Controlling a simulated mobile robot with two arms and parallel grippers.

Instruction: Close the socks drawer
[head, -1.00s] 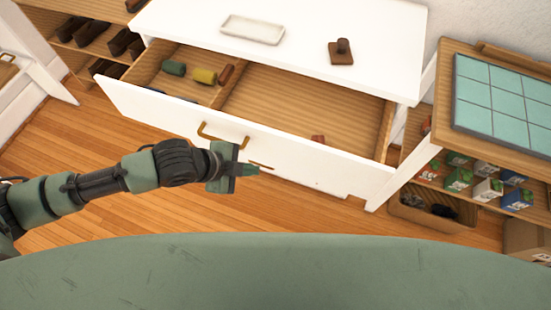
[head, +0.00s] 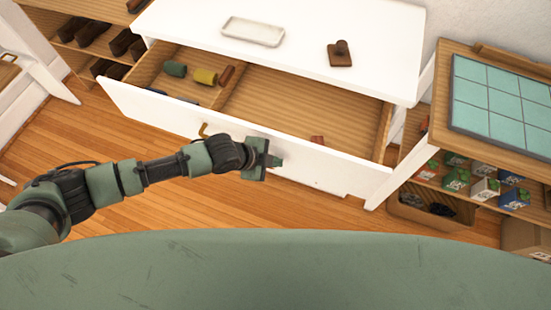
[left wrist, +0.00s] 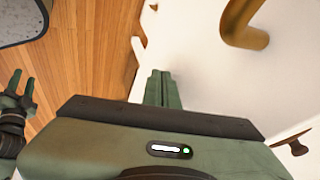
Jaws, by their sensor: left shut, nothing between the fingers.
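The socks drawer (head: 330,172) is pulled out of a white dresser (head: 300,50). Rolled socks in teal (head: 175,69), yellow (head: 205,76) and brown (head: 226,75) lie in its left compartment. A reddish-brown roll (head: 317,139) lies in the right one. The brass handle (head: 203,130) is partly hidden by my left arm; it also shows in the left wrist view (left wrist: 240,25). My left gripper (head: 281,163) is shut and empty, its fingertips close to the drawer front, right of the handle. I cannot tell whether they touch. My right gripper (left wrist: 22,85) is open in the left wrist view.
A white tray (head: 252,31) and a brown stamp-like object (head: 340,53) are on the dresser top. A shoe shelf (head: 85,35) stands left. A wooden unit (head: 450,125) with a tiled top (head: 500,105) stands right. The wooden floor (head: 180,215) before the drawer is clear.

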